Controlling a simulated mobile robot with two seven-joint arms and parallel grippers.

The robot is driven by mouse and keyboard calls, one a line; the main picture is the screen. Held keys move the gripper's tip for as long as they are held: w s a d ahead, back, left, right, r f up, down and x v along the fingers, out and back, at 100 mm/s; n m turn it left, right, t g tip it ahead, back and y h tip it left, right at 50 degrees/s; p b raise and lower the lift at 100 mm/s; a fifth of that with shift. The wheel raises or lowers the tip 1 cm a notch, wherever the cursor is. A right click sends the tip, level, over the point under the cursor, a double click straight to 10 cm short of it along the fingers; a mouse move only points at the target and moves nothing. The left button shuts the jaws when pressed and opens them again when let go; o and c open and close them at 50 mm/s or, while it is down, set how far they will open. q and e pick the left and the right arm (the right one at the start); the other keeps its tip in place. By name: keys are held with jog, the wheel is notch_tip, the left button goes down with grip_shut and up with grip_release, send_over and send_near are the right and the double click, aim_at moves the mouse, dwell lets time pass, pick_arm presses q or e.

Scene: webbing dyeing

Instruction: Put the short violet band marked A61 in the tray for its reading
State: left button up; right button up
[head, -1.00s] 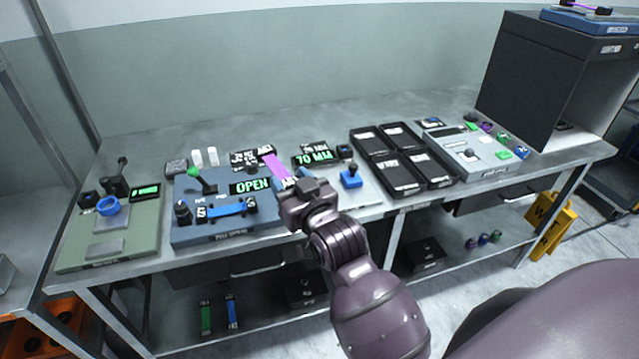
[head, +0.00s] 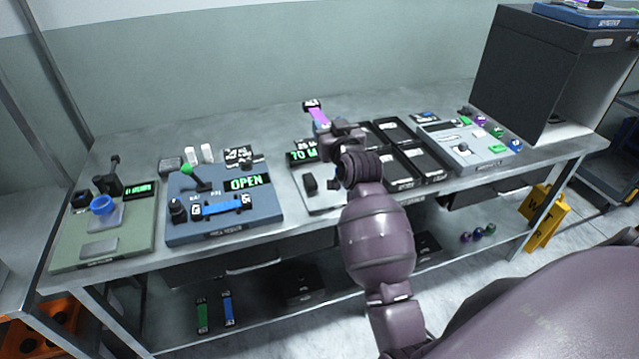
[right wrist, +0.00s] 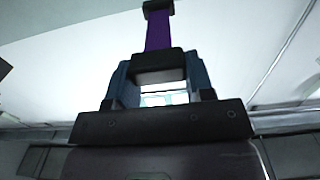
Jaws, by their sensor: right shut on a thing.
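The short violet band (head: 318,116) has dark ends and sticks up and away from my right gripper (head: 334,132) in the head view. My right gripper is shut on its near dark end; in the right wrist view the violet strip (right wrist: 160,30) runs up from between the fingers. The mark on its dark far end is too small to read. The black tray (head: 393,131) with several compartments lies just right of the gripper, and the arm hides its left part. Its labels are not readable. My left gripper is not in view.
A display reading 70 M (head: 303,155) is left of the gripper, partly hidden. A blue test board (head: 222,228) with an OPEN display holds a blue band (head: 222,207). A grey panel (head: 468,150) stands right of the tray. The back of the table is clear.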

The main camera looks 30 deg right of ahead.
jog(key=b, duration=0.3)
send_over(328, 199)
notch_tip(328, 199, down, 16)
jog(key=shift+f, duration=1.8)
jog(key=o, duration=0.9)
jog(key=shift+o, duration=0.2)
